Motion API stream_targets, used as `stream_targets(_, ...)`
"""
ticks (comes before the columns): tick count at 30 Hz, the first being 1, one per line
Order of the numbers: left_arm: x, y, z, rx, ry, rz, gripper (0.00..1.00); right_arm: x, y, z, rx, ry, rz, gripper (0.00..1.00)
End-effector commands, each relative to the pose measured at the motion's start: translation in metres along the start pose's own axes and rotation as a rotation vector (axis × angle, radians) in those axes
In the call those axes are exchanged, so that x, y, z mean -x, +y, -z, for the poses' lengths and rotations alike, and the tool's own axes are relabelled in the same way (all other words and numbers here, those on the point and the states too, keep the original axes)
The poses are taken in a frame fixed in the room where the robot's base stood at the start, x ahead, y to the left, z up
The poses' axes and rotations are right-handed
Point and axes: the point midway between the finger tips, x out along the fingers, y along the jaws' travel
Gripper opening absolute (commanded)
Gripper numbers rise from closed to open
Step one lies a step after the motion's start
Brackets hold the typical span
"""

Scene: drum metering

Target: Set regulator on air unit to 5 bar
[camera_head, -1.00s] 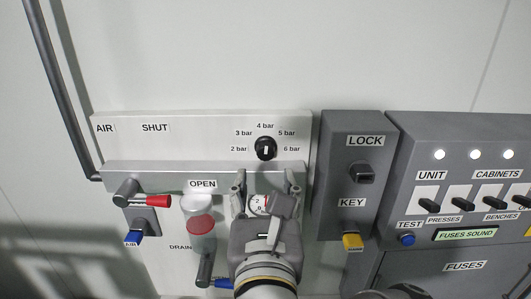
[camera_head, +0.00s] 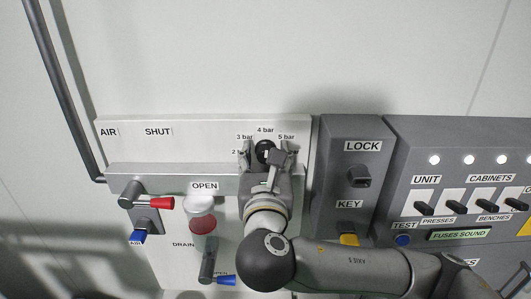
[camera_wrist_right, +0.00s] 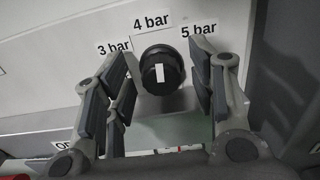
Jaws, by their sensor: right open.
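The regulator is a round black knob (camera_head: 265,150) on the top face of the light grey air unit (camera_head: 225,125), with pressure labels in an arc around it. The knob also shows in the wrist view (camera_wrist_right: 163,69), where its white mark stands about upright, towards the 4 bar label (camera_wrist_right: 151,22). My right gripper (camera_head: 264,156) is open, with one finger on each side of the knob. The 2 bar and 6 bar labels are mostly hidden. My left gripper is out of view.
A red-handled valve (camera_head: 147,197), a red-and-white bowl (camera_head: 202,223) and a blue-handled drain valve (camera_head: 212,270) lie to the left and below. The grey LOCK box (camera_head: 345,176) and fuse panel (camera_head: 460,160) stand on the right. The wall above is clear.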

Motion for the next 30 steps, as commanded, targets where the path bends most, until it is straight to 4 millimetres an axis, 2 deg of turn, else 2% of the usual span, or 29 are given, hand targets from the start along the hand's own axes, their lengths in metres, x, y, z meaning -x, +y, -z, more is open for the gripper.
stream_targets(6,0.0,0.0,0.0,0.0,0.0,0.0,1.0,0.0,0.0,0.001,0.0,0.0,0.0,0.52)
stream_targets(15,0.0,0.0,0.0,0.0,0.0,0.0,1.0,0.0,0.0,0.0,0.0,0.0,0.0,0.13)
stream_targets(17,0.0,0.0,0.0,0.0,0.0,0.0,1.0,0.0,0.0,0.0,0.0,0.0,0.0,0.08)
stream_targets(20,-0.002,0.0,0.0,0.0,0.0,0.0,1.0,0.0,0.0,0.002,-0.024,0.001,-0.001,0.08)
stream_targets(30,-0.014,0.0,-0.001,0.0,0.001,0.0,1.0,0.0,-0.001,0.002,-0.35,0.001,-0.001,0.08)
